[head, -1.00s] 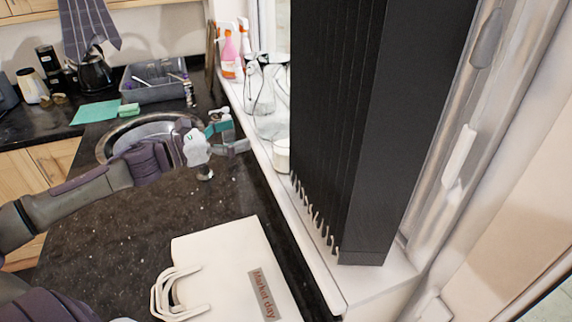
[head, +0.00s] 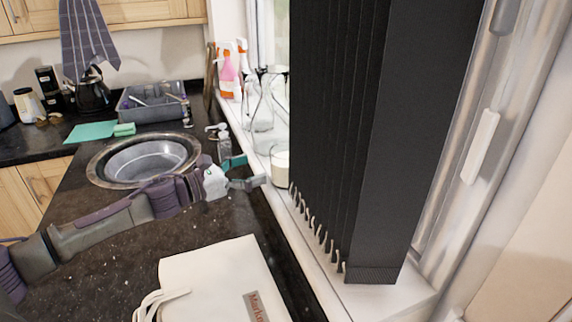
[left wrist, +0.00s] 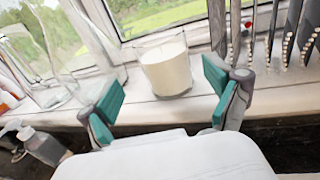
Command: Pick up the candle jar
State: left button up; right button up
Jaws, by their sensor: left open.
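The candle jar (left wrist: 166,66), a clear glass with white wax, stands upright on the white windowsill. In the head view the candle jar (head: 280,166) is beside the bottom of the dark blind and partly hidden by it. My left gripper (head: 246,172) is open and empty just left of the jar. In the left wrist view its teal fingertips (left wrist: 161,94) are spread, with the jar ahead between their directions and apart from them. My right gripper is not in view.
Dark vertical blinds (head: 345,130) hang right of the jar. Glass bottles (head: 262,105) and spray bottles (head: 230,75) stand farther back on the sill (head: 322,262). A sink (head: 145,158), a soap dispenser (head: 224,148) and a white bag (head: 220,280) are on the dark counter.

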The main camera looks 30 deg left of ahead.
aim_at(272, 162)
pick_arm(q)
jog(key=p+x, duration=0.1)
jog(key=x, duration=0.2)
jog(key=shift+w+r, duration=0.1)
jog(key=shift+r, duration=0.1)
jog(key=shift+w+d+f+p, duration=0.15)
jog(key=shift+w+d+p, duration=0.25)
jog(key=shift+w+p, duration=0.1)
jog(key=shift+w+d+p, duration=0.3)
jog(key=shift+w+p, duration=0.15)
jog(key=x, duration=0.1)
jog(key=p+x, duration=0.2)
jog(key=shift+w+d+f, duration=0.15)
jog(key=shift+w+f, duration=0.05)
jog(key=shift+f, duration=0.1)
jog(key=shift+w+d+f, duration=0.2)
jog(key=shift+w, duration=0.15)
jog(key=shift+s, duration=0.1)
jog(key=shift+c, duration=0.2)
jog(key=shift+r, duration=0.1)
jog(key=c, duration=1.1)
